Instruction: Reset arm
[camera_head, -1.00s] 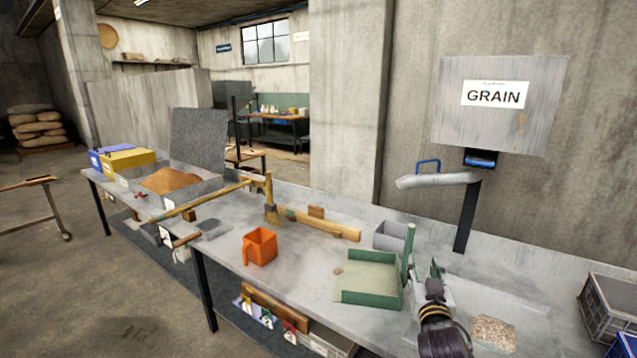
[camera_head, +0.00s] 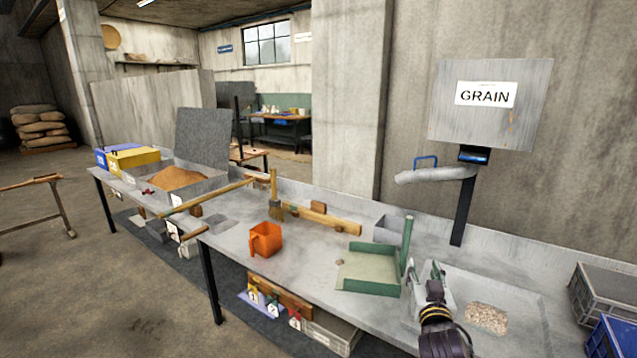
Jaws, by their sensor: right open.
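My right gripper (camera_head: 432,272) is at the lower right of the head view, with its arm coming up from the bottom edge. It is open, and nothing shows between its fingers. It is over the bench, just right of a green-edged tray (camera_head: 372,287) with an upright green post. A patch of pale grain (camera_head: 487,318) lies to the right of the gripper. My left gripper is not in view.
An orange scoop cup (camera_head: 265,240) stands mid-bench. A grey bin (camera_head: 391,229) stands behind the tray. The grain hopper (camera_head: 490,128) and its spout (camera_head: 436,175) overhang the bench. A grey crate (camera_head: 601,293) is at far right. A brown heap (camera_head: 178,178) fills a box at left.

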